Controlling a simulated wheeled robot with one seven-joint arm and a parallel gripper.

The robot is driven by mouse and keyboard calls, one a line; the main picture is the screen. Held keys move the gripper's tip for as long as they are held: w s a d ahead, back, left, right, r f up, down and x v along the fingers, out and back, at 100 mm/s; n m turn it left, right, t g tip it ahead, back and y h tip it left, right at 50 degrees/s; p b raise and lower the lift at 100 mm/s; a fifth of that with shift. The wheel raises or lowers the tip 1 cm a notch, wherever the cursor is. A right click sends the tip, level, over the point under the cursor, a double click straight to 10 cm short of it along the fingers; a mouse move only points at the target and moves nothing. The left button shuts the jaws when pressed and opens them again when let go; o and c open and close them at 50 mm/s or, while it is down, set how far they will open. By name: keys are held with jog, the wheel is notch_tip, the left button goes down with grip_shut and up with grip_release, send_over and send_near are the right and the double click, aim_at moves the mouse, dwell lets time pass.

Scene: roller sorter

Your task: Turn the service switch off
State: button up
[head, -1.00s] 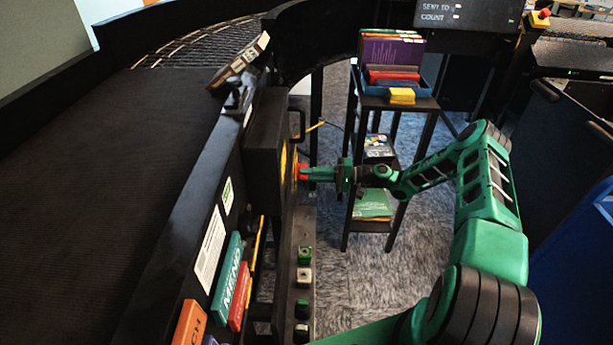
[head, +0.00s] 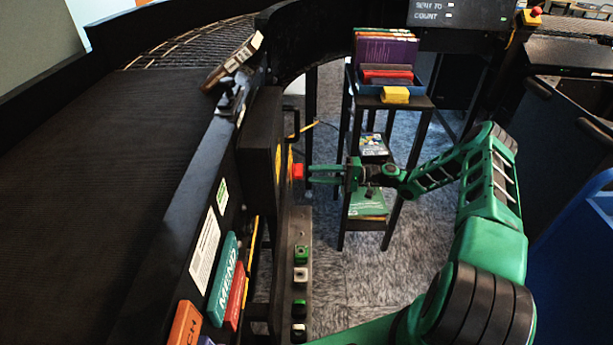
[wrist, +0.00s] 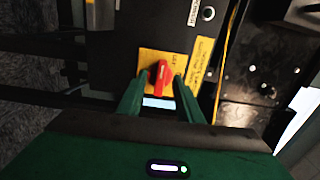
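The service switch is a red knob (head: 298,171) on the side of a dark box (head: 261,150) on the conveyor's flank. In the wrist view the red knob (wrist: 161,76) sits on a yellow plate (wrist: 152,62); its handle stands near upright in the picture, slightly tilted. Small lettering on the plate is too small to read. My gripper (head: 311,174) is just right of the knob, pointing at it, with a small gap.
A black stand (head: 422,103) with books in a blue tray stands behind my gripper. Several green and white buttons (head: 301,254) line a rail below the box. Books (head: 224,278) lean along the conveyor side. A yellow warning label (wrist: 203,62) is beside the switch.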

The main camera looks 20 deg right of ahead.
jog(key=v, duration=0.6)
jog(key=shift+d, duration=0.2)
jog(key=s+d+r+g+h, duration=0.25)
jog(key=s+r+h, duration=0.45)
jog(key=s+r, duration=0.4)
jog(key=s+d+r+g+h, duration=0.2)
jog(key=s+r+g+h, duration=0.2)
jog(key=s+r+h, duration=0.7)
jog(key=s+r+m, duration=0.1)
jog(key=s+r, duration=0.2)
jog(key=s, duration=0.8)
jog(key=s+d+r+m+y, duration=0.1)
jog(key=s+r+m, duration=0.1)
jog(key=s, duration=1)
jog(key=shift+d+r+t, duration=0.2)
jog(key=shift+r+t, duration=0.15)
jog(key=shift+t, duration=0.1)
